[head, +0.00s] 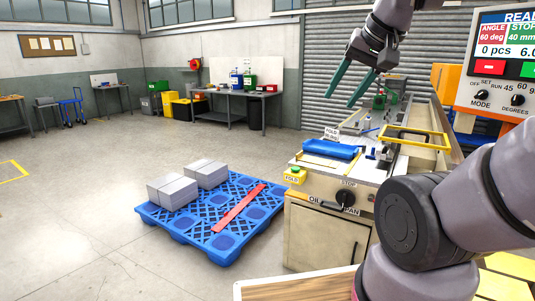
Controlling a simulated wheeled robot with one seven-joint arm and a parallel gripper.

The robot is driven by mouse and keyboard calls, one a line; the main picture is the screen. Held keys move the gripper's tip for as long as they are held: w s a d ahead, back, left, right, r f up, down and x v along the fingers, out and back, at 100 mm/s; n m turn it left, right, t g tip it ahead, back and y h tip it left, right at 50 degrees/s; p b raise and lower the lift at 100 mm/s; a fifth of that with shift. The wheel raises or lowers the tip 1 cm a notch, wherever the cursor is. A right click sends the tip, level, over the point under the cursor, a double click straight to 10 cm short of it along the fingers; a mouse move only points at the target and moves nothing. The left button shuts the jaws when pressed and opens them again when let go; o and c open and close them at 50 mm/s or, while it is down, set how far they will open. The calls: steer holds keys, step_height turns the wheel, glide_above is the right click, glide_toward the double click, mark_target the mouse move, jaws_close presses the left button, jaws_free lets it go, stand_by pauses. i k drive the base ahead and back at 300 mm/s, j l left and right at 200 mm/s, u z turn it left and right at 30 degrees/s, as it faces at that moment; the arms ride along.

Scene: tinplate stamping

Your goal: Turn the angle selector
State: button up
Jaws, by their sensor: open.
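The angle selector (517,100) is a small black knob marked DEGREES at the right edge, on the lower part of the control panel (464,92). Marks 45 and 60 show beside it, and another mark is cut off by the picture edge. The panel's red field (492,34) reads ANGLE 60 deg. The knob's pointer is too small to read surely. My gripper (340,101) has two teal fingers, spread apart with nothing between them. It hangs in the air over the machine bench, well left of the panel and touching nothing.
A similar MODE knob (482,95) sits just left of the selector. A yellow guard frame (414,138) and a STOP knob (345,198) are on the machine below. My arm covers the lower right.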

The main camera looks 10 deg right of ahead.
mark_target(517, 99)
steer(key=i+j+z, duration=0.15)
steer(key=z, duration=0.15)
steer(key=i+j+z, duration=0.1)
steer(key=j+z, duration=0.15)
steer(key=j, duration=0.15)
steer(key=i+j+z, duration=0.1)
steer(key=j+z, duration=0.2)
steer(key=k+l+z, duration=0.1)
steer(key=z, duration=0.2)
steer(key=l+z, duration=0.25)
steer(key=k, duration=0.05)
